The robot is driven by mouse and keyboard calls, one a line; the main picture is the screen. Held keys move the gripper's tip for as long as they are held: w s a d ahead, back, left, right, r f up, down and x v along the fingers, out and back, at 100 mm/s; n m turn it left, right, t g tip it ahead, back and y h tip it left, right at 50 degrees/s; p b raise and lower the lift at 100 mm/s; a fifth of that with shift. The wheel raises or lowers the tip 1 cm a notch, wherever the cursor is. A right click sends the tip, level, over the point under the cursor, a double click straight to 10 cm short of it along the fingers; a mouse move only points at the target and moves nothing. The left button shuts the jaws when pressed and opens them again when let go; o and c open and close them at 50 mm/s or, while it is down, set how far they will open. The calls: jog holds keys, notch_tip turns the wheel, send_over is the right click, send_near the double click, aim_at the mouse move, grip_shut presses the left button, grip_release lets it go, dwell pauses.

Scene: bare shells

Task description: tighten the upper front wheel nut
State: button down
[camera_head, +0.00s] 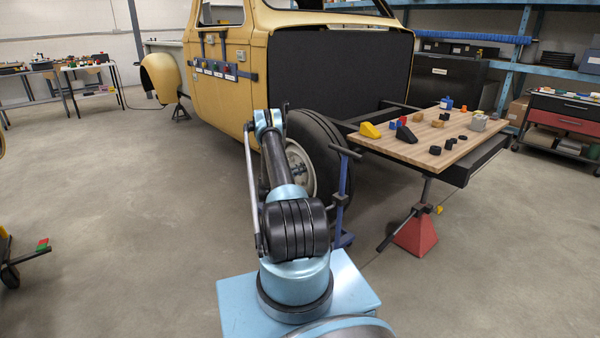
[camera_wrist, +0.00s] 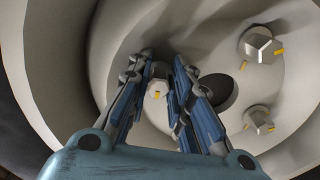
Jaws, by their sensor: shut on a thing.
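The front wheel (camera_head: 322,140) of the yellow truck shows in the head view, with its pale hub (camera_head: 299,172) partly behind my arm. In the wrist view the pale wheel rim (camera_wrist: 105,45) fills the picture. My gripper (camera_wrist: 164,66) reaches in to the wheel, its two fingers on either side of a wheel nut (camera_wrist: 157,89) with a yellow mark. It is shut on this nut, though the contact is partly hidden by the fingers. Two more nuts with yellow marks, one (camera_wrist: 260,45) and another (camera_wrist: 258,119), sit to the right. The head view hides my gripper.
A dark round hole (camera_wrist: 216,91) lies just right of my fingers. A blue stand (camera_head: 342,195) stands close right of the wheel. A wooden-topped table (camera_head: 425,152) with several small items is farther right.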

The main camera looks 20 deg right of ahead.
jog(key=c, duration=1.5)
grip_release()
jog(key=shift+o, duration=0.2)
jog(key=shift+a, duration=0.1)
jog(key=v, duration=1.1)
jog(key=shift+a, duration=0.4)
